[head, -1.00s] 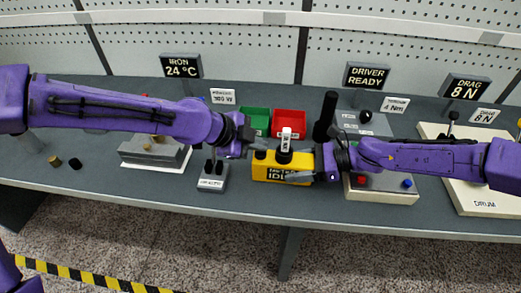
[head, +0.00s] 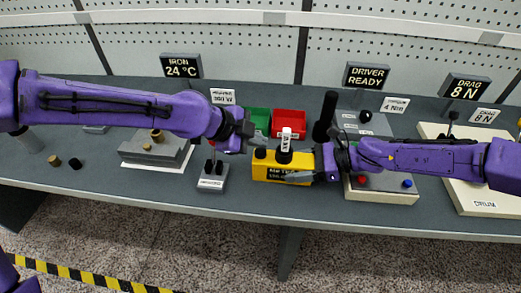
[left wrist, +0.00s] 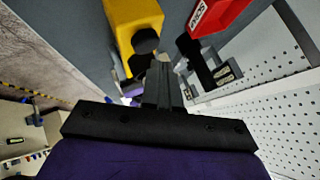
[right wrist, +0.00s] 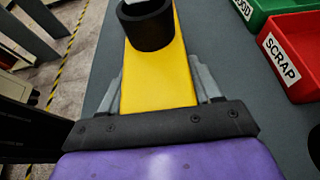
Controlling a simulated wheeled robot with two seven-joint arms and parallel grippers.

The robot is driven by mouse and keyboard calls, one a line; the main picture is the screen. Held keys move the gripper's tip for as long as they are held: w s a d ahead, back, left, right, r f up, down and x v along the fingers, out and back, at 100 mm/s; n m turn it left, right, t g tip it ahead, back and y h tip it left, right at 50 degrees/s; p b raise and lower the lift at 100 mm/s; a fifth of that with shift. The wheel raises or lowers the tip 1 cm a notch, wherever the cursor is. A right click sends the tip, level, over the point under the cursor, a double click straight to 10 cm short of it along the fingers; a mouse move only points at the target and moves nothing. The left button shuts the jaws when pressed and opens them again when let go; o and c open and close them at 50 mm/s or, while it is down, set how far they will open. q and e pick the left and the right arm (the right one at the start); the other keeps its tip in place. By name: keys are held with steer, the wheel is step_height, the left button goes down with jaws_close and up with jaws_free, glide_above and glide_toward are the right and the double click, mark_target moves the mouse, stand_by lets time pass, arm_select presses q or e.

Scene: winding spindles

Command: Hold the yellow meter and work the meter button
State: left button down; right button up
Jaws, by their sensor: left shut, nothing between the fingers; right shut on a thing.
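The yellow meter (head: 270,171) sits at the middle of the bench in the head view, with a dark front display whose second line I cannot read. A small black button (head: 260,153) is on its top left; a larger black cylinder (head: 284,157) stands beside it. My right gripper (head: 302,176) is shut on the meter's right end; the right wrist view shows its fingers on both sides of the yellow body (right wrist: 157,80). My left gripper (head: 247,128) is shut and empty, above and behind the meter's left end, apart from the button. The meter also shows in the left wrist view (left wrist: 125,20).
Green (head: 257,119) and red (head: 284,124) bins stand behind the meter. A small grey two-socket block (head: 212,177) is to its left. A driver stand (head: 366,124) and a box with red and blue buttons (head: 382,192) are to the right.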

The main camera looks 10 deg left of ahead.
mark_target(257, 152)
steer(key=shift+f, duration=0.1)
arm_select(q)
steer(key=shift+r, duration=2.5)
arm_select(e)
steer(key=o, duration=1.3)
steer(key=shift+c, duration=0.2)
